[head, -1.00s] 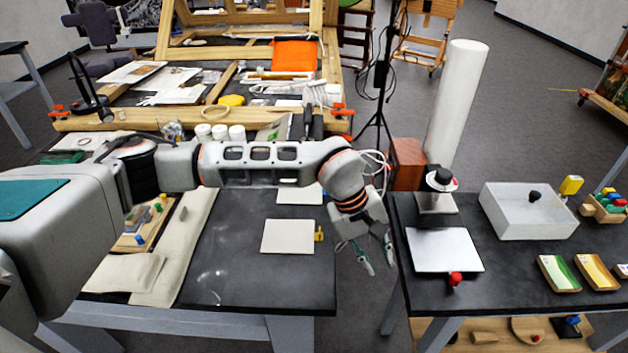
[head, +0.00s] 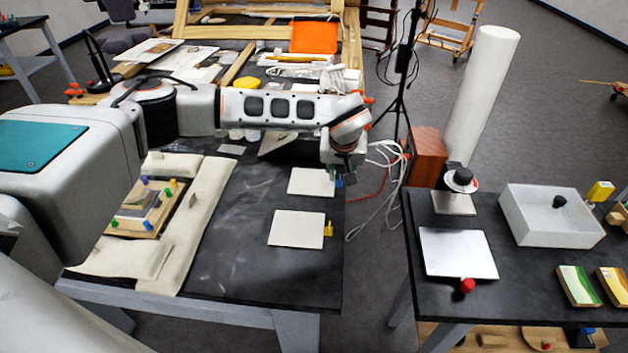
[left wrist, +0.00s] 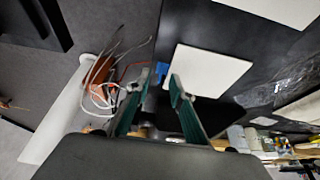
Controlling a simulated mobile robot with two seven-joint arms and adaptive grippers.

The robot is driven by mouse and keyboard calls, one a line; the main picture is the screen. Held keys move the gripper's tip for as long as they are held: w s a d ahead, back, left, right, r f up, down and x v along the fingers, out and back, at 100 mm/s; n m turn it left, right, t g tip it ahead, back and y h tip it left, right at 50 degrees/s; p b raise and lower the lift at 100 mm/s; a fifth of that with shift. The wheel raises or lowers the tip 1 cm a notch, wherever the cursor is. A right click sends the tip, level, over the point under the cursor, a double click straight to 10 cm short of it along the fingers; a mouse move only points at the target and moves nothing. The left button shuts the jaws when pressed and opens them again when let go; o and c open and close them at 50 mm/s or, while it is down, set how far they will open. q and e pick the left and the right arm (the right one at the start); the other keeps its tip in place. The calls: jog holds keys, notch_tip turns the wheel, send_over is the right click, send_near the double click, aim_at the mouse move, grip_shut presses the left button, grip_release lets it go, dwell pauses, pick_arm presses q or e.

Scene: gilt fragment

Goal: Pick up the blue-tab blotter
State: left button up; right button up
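The blue-tab blotter (head: 310,182) is a flat white square on the dark left table. Its blue tab (head: 340,182) is at its right side, near the table's right edge. My left gripper (head: 343,177) is right at the tab, pointing down, and partly hides it. In the left wrist view the fingers (left wrist: 159,82) are apart, with the blue tab (left wrist: 161,70) showing between them and the white blotter (left wrist: 208,70) beside them. I cannot tell whether the fingers touch the tab. My right gripper is not in view.
A yellow-tab blotter (head: 297,229) lies nearer on the same table. A red-knobbed white sheet (head: 458,252) and a white tray (head: 508,218) are on the right table (head: 510,290). Cables (head: 385,160) and a brown box (head: 427,157) stand beyond the gap between tables.

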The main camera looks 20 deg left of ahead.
pick_arm(q)
jog(key=shift+w+a+f, duration=0.1)
jog(key=shift+w+f, duration=0.15)
jog(key=shift+f, duration=0.4)
grip_shut()
jog(key=shift+r, duration=0.1)
